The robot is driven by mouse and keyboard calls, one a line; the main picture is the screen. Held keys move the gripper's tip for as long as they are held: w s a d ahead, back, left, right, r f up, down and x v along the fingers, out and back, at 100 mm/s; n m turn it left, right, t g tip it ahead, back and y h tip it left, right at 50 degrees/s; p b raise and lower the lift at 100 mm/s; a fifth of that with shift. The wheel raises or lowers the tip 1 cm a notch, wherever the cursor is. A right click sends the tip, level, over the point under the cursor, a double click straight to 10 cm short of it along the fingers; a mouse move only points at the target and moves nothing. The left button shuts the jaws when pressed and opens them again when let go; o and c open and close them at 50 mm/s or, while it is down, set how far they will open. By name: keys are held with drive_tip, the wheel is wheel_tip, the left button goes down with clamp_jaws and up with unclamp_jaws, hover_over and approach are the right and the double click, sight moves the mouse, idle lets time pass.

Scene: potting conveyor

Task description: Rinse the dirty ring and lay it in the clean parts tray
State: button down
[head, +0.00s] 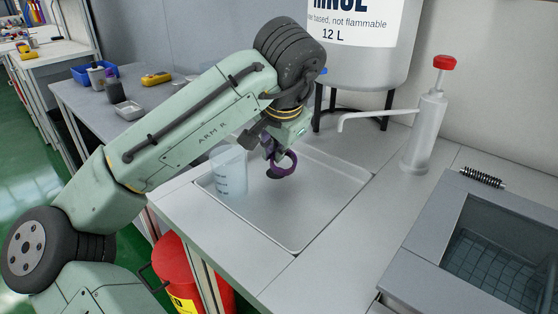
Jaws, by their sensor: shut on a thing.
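The ring (291,163) is dark purple and hangs from my gripper (272,152), which is shut on it. The ring is held tilted above the shallow white sink basin (318,225), near the basin's back part. The fingertips are small and partly hidden by my wrist. A dark patch shows just below the ring; I cannot tell whether it is a drain or part of the gripper. A large white rinse tank (375,50) marked 12 L stands on black legs behind the basin. I cannot pick out a labelled clean parts tray; a small whitish tray (127,112) lies on the left bench.
A clear beaker (229,172) stands at the basin's left, close to my arm. A red-capped pump bottle (426,125) with a long spout is on the right. A spring (483,177) lies behind a sunken gridded tank (500,255). A red can (188,270) stands below.

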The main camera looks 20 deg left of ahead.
idle(0.4)
drive_tip(key=shift+s+a, duration=0.2)
drive_tip(key=shift+a, duration=0.2)
drive_tip(key=shift+w+d, duration=0.1)
drive_tip(key=shift+d, duration=0.05)
drive_tip(key=shift+w+d+p, duration=0.2)
drive_tip(key=shift+d+p, duration=0.1)
drive_tip(key=shift+d, duration=0.1)
drive_tip(key=shift+s+d+p, duration=0.15)
drive_tip(key=shift+s+d, duration=0.55)
drive_tip(key=shift+s, duration=0.45)
drive_tip(key=shift+s+d+p, duration=0.2)
drive_tip(key=shift+s+d, duration=0.45)
drive_tip(key=shift+s, duration=0.5)
drive_tip(key=shift+s+d+p, duration=0.15)
drive_tip(key=shift+s+d, duration=0.55)
drive_tip(key=shift+s, duration=0.45)
